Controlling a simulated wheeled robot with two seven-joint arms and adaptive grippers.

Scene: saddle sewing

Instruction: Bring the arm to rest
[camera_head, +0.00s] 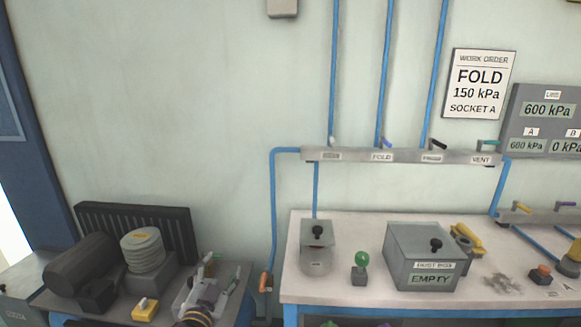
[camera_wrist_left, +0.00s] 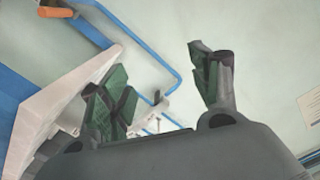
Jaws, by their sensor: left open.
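My left gripper (camera_head: 221,272) is at the lower left of the head view, in front of the small dark side table. Its two fingers stand apart with nothing between them. My right gripper is in neither view.
A white workbench (camera_head: 345,290) holds a grey box marked EMPTY (camera_head: 405,250) and a green-topped knob (camera_head: 362,259). An orange-handled pipe end (camera_head: 265,282) hangs between the tables.

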